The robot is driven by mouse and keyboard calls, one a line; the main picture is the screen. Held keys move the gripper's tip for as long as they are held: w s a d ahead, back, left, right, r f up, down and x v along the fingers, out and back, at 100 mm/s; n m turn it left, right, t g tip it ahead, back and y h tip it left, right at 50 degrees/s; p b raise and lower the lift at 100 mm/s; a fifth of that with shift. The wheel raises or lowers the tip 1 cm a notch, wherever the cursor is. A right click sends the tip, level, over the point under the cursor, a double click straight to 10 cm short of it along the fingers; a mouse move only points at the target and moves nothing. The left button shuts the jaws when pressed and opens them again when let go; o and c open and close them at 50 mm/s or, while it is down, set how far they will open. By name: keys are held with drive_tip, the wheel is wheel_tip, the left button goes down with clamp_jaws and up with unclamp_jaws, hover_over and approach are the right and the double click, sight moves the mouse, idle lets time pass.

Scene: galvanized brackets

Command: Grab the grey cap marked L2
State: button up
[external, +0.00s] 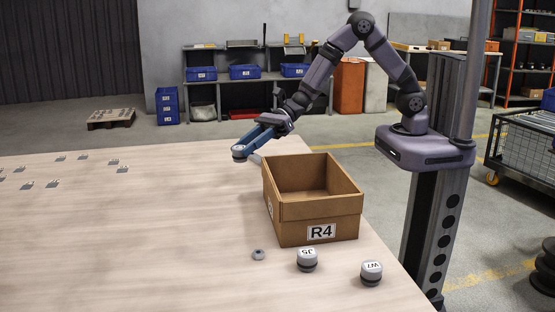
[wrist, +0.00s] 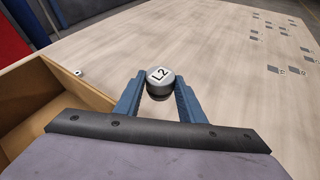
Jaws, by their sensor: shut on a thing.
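The grey cap marked L2 (wrist: 160,80) is between the blue fingers of my gripper (wrist: 159,97) in the wrist view, its label facing up and its lower rim dark. In the external view my gripper (external: 244,148) is shut on the cap (external: 238,153), to the left of the box's back corner. I cannot tell for sure whether the cap touches the table or is held above it. Two more grey caps stand at the table's front, one marked J5 (external: 307,260) and one marked W7 (external: 371,273).
An open cardboard box marked R4 (external: 321,232) stands on the table (external: 150,230), right of my gripper. A small grey round piece (external: 258,255) lies before it. Several flat grey brackets (external: 53,183) lie at the far left. The middle of the table is clear.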

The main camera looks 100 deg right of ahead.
wheel_tip(320, 180, up, 7)
drive_tip(key=shift+f, duration=0.15)
